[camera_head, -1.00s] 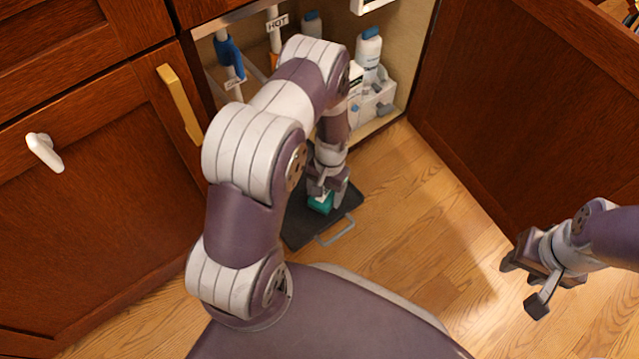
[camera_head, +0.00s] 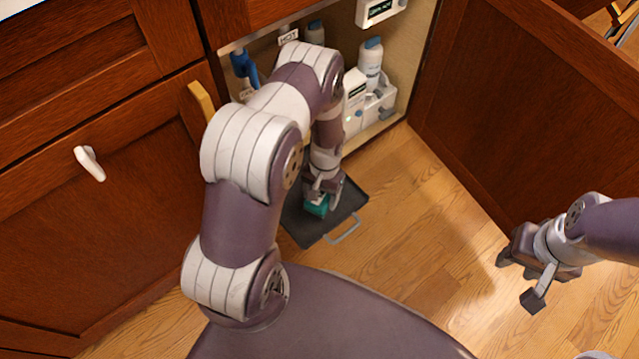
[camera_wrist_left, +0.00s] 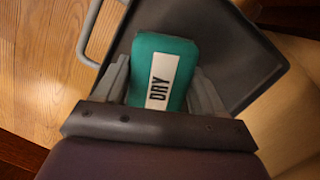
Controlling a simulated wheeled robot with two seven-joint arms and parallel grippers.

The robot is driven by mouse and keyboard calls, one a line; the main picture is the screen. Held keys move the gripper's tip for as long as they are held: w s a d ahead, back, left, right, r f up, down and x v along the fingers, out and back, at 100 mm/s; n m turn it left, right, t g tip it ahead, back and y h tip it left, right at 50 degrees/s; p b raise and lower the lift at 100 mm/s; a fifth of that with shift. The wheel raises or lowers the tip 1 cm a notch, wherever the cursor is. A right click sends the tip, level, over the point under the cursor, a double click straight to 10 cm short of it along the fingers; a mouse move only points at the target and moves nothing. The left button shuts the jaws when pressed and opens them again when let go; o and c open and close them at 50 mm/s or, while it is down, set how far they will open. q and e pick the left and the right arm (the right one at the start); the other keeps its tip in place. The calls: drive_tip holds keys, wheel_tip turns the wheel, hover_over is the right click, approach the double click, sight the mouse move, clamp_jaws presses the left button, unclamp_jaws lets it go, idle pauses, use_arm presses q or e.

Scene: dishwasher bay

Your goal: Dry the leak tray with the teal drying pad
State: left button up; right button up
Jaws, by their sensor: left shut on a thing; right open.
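The leak tray (camera_head: 342,214) is a dark, shallow tray with a grey handle, lying on the wood floor in front of the open cabinet. In the left wrist view the tray (camera_wrist_left: 232,50) spreads under the pad, and I see no clear water on it. The teal drying pad (camera_head: 317,208) is over the tray; in the left wrist view the pad (camera_wrist_left: 178,58) shows a white "DRY" label. My left gripper (camera_head: 322,194) is shut on the pad, with a finger on each side. Whether the pad touches the tray is hard to tell. My right gripper (camera_head: 517,280) is open and empty, over the floor at right.
The cabinet holds white bottles (camera_head: 370,65) in a caddy (camera_head: 378,105), a blue valve (camera_head: 243,67) and a small display box (camera_head: 380,10). The open cabinet door (camera_head: 520,110) stands at right. The floor (camera_head: 420,220) between tray and door is clear.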

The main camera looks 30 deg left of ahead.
sight(320, 196)
use_arm(q)
drive_tip(key=shift+r+p, duration=1.1)
drive_tip(key=shift+r, duration=0.4)
